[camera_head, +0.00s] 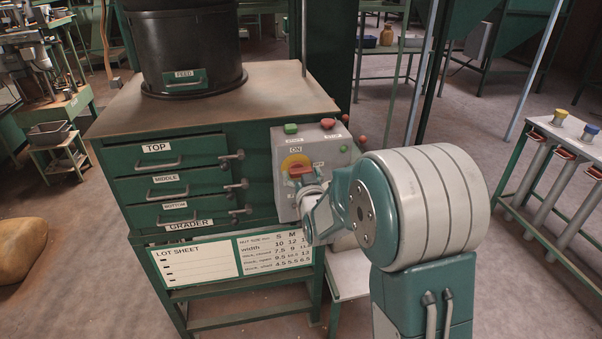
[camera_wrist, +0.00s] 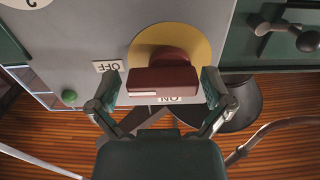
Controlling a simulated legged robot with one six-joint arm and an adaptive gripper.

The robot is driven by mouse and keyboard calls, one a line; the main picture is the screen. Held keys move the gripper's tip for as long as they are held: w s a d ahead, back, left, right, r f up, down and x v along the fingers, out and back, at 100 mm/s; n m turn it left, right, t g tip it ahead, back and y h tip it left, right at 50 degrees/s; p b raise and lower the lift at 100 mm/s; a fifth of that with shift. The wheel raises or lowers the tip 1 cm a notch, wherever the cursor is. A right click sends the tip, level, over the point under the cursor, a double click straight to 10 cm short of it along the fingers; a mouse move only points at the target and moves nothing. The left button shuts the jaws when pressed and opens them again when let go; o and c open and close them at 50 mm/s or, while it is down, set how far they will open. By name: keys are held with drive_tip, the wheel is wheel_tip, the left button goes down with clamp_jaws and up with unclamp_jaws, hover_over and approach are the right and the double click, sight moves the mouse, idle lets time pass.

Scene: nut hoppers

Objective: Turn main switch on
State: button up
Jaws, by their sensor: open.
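The main switch is a dark red handle (camera_wrist: 163,80) on a yellow disc (camera_wrist: 198,50) on a grey control box (camera_wrist: 75,30). In the wrist view it lies crosswise, with a white line on its left half, the side of the OFF label (camera_wrist: 108,66). The ON label (camera_wrist: 170,100) is below it, partly hidden. My gripper (camera_wrist: 162,84) is open, with one finger beyond each end of the handle. I cannot tell whether they touch it. In the head view the red handle (camera_head: 299,171) shows at my gripper's tip, and my arm covers part of the box.
A green button (camera_head: 291,128) and a red button (camera_head: 327,124) stand on top of the box. The grader cabinet (camera_head: 225,145), with drawers and knobs, is directly left of it. A green-framed rack (camera_head: 575,135) stands at the right, with open floor between.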

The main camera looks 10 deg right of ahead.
drive_tip(key=c, duration=0.7)
drive_tip(key=shift+a, duration=0.2)
drive_tip(key=shift+c, duration=1.1)
drive_tip(key=shift+n, duration=0.4)
drive_tip(key=n, duration=0.3)
drive_tip(key=shift+r+n, duration=0.2)
drive_tip(key=shift+n, duration=0.1)
drive_tip(key=n, duration=0.4)
drive_tip(key=shift+r+n, duration=0.1)
drive_tip(key=shift+n, duration=0.2)
drive_tip(key=n, duration=0.4)
drive_tip(key=shift+a+n, duration=0.2)
drive_tip(key=shift+n, duration=0.1)
drive_tip(key=shift+a+n, duration=0.1)
drive_tip(key=shift+n, duration=2.1)
drive_tip(key=shift+s, duration=0.1)
